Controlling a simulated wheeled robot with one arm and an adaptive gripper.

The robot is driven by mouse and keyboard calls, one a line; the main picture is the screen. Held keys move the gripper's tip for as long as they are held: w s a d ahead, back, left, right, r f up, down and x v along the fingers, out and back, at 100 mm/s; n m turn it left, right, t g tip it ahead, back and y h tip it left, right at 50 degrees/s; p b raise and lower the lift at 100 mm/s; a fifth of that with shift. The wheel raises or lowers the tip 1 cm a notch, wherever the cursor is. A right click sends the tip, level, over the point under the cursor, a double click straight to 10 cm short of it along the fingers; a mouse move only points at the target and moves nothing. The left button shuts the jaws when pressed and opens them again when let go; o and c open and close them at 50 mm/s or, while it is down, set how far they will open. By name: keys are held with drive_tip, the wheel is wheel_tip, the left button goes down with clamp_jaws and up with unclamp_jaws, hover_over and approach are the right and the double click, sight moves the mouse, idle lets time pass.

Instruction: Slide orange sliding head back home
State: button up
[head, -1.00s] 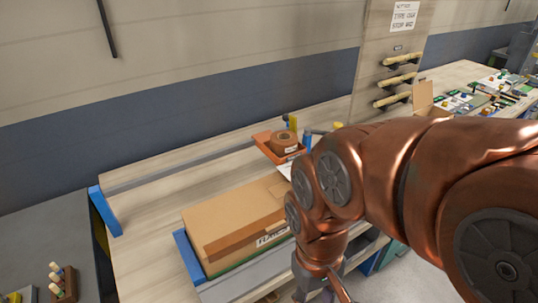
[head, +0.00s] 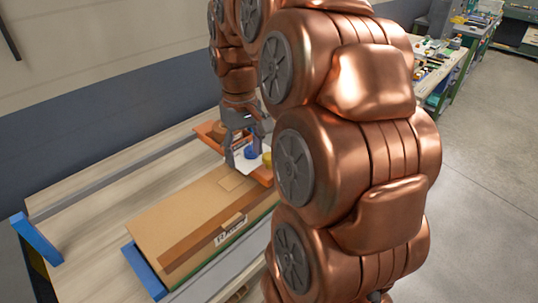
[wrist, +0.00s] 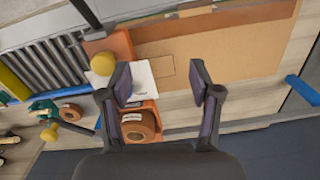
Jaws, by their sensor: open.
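The orange sliding head (wrist: 120,44) shows as an orange block at the upper left in the wrist view, beside a yellow ball knob (wrist: 103,62) and touching or very near the end of the cardboard box. In the head view a bit of orange (head: 262,176) by the box's far end appears to be the same head, partly hidden by my arm. My gripper (wrist: 160,78) is open and empty, fingers pointing down above a white sheet and the box end. In the head view my gripper (head: 244,148) is beyond the box, near an orange tray (head: 205,134).
A long cardboard box (head: 195,222) lies along the bench, with a blue end piece (head: 145,272) at its near end. A roll of brown tape (wrist: 138,126) sits in the orange tray. A grey slatted surface (wrist: 45,65) lies left. A blue upright (head: 38,240) stands at the bench's left.

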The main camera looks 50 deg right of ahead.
drive_tip(key=r+m, duration=0.1)
hover_over(269, 156)
drive_tip(key=shift+s, duration=0.1)
drive_tip(key=shift+f+p, duration=1.15)
drive_tip(key=shift+f, duration=2.7)
drive_tip(key=shift+c, duration=0.2)
clamp_jaws()
